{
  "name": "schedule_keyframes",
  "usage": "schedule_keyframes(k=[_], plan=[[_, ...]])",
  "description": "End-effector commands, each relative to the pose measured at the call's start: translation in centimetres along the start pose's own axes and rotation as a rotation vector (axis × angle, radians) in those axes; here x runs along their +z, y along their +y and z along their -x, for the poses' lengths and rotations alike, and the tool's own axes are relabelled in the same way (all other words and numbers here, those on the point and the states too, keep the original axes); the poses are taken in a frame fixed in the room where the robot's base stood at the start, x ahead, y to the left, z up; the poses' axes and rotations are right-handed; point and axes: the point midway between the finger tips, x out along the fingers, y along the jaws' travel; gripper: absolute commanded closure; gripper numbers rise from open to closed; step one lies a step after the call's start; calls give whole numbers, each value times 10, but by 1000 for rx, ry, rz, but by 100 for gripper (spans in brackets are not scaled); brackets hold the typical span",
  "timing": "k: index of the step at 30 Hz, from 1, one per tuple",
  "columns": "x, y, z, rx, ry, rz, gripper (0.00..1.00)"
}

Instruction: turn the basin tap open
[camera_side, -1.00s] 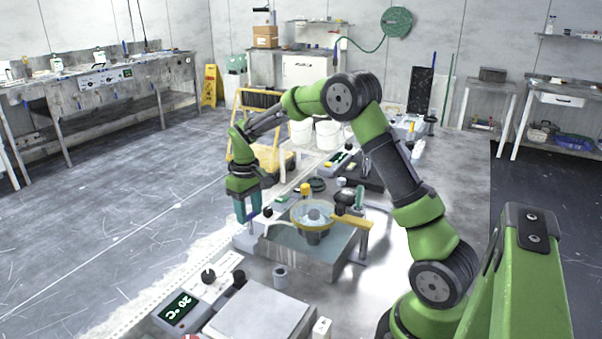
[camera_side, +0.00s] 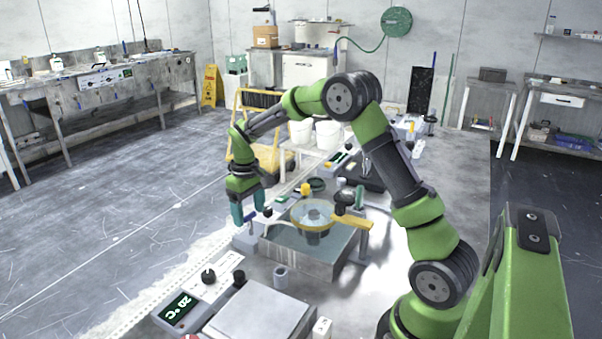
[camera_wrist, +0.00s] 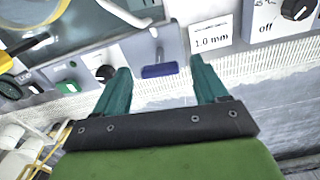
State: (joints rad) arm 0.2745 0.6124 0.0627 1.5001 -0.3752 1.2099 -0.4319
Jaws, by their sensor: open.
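The tap's blue handle (camera_wrist: 160,70) shows in the wrist view as a short bar on a thin grey stem, at the near edge of the basin unit. My gripper (camera_wrist: 160,66) has its two teal fingers spread, one on each side of the handle, with clear gaps and nothing held. In the side view my gripper (camera_side: 251,214) points down over the left end of the basin (camera_side: 300,258), and the small blue handle shows between the fingers. I cannot tell whether the fingertips are down at its height.
A gold-rimmed round platen (camera_side: 313,216) sits above the basin with a yellow arm (camera_side: 352,222). In the wrist view, a black knob (camera_wrist: 106,74) and green button (camera_wrist: 67,87) are left of the handle, a 1.0 mm label (camera_wrist: 211,41) right.

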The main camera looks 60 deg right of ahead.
Motion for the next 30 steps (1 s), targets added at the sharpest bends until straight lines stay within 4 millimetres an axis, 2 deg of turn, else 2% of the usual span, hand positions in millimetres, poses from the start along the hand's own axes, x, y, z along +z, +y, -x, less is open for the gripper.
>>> schedule_keyframes(k=[5, 8, 21, 25, 30], plan=[[0, 0, 5, 1, 2, 0, 28], [-1, 0, 17, 1, 4, 1, 28], [-1, 0, 120, 0, 5, -1, 28], [0, 0, 145, 1, 4, 0, 28], [0, 0, 164, 1, 1, 0, 28]])
